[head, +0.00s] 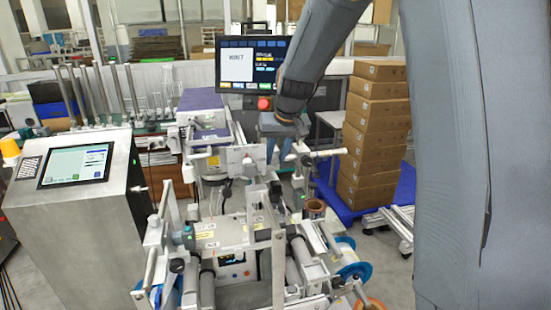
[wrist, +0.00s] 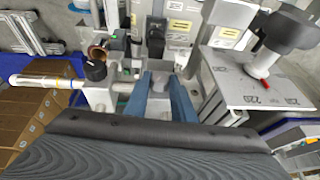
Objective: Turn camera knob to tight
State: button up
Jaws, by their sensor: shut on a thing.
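My gripper (wrist: 160,80) shows in the wrist view with its two blue fingers closed around a small grey part, which I take to be the camera knob (wrist: 159,86). Only the knob's near side shows between the fingers, and its turn position cannot be read. In the head view my gripper (head: 283,150) reaches down from the upper right to the metal machine (head: 215,232), above its middle. The knob is hidden there behind the gripper and brackets.
A black knob (wrist: 95,70) and a white rod (wrist: 42,81) stand left of the fingers. A metal plate (wrist: 262,88) with a black handle lies right. A monitor (head: 250,65) stands behind, cardboard boxes (head: 372,130) at right, a touchscreen console (head: 78,165) at left.

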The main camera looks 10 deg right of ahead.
jog(key=y+b, duration=0.1)
jog(key=b, duration=0.1)
jog(key=y+b, duration=0.2)
jog(key=b, duration=0.1)
jog(key=d+f+m+y+b, duration=0.1)
jog(key=b, duration=0.2)
jog(key=shift+w, duration=0.1)
jog(key=y+b, duration=0.1)
jog(key=b, duration=0.1)
jog(key=y+b, duration=0.1)
jog(key=b, duration=0.1)
jog(key=m+y+b, duration=0.1)
jog(key=y+b, duration=0.1)
jog(key=shift+d+f+t+b, duration=0.2)
jog(key=shift+d+t+b, duration=0.15)
jog(key=shift+t+b, duration=0.05)
jog(key=shift+d+f+m+t+y+b, duration=0.15)
jog(key=shift+m+t+y+b, duration=0.3)
jog(key=shift+y+b, duration=1.3)
jog(key=shift+d+f+m+t+y+b, duration=0.1)
jog(key=shift+f+m+t+y+b, duration=0.35)
jog(key=shift+y+b, duration=1.25)
jog(key=shift+r, duration=0.2)
jog(key=o, duration=1.1)
jog(key=shift+a, duration=0.1)
jog(key=shift+c, duration=0.2)
